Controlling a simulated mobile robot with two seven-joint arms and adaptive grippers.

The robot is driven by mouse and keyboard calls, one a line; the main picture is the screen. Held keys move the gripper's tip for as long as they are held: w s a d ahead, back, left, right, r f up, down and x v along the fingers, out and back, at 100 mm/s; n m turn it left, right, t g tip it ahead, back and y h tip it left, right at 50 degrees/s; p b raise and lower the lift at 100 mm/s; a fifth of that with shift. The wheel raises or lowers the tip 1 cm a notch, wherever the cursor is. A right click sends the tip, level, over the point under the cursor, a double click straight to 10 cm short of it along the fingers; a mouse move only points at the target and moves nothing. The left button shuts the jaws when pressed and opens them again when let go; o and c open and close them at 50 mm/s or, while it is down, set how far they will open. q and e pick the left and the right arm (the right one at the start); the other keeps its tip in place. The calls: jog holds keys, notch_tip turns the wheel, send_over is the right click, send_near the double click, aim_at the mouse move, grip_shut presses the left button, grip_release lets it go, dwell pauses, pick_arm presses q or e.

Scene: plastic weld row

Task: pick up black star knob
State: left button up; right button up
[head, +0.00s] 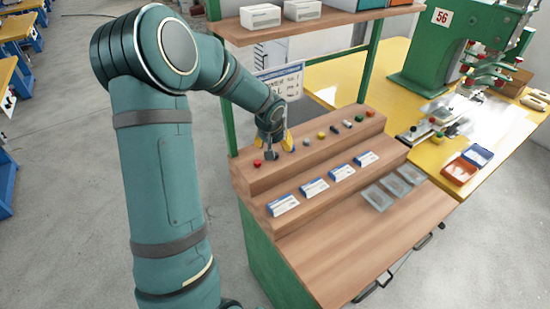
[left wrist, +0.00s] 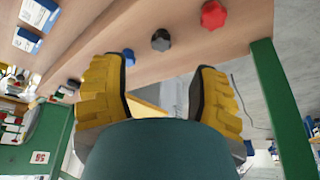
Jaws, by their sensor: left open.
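The black star knob (left wrist: 161,40) stands on the wooden upper step in the left wrist view, between a red knob (left wrist: 213,14) and a blue knob (left wrist: 128,57). In the head view a dark shape beside the red knob (head: 257,162) is partly mixed with the gripper, so I cannot clearly separate the knob there. My left gripper (head: 277,149) is over the near left end of the upper step. In the left wrist view its yellow fingers (left wrist: 160,80) are spread wide, with nothing between them, and the black knob shows beyond their tips. My right gripper is not in view.
Several more coloured knobs run along the step, including a yellow one (head: 321,135). Blue-and-white label boxes (head: 285,205) line the lower step. Clear trays (head: 378,197) lie on the bench. A green post (left wrist: 283,110) stands close by the gripper.

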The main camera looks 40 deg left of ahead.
pick_arm(q)
jog(key=b+x, duration=0.1)
jog(key=x, duration=0.5)
jog(key=shift+s+d+f, duration=0.1)
jog(key=shift+f, duration=0.2)
jog(key=c, duration=0.9)
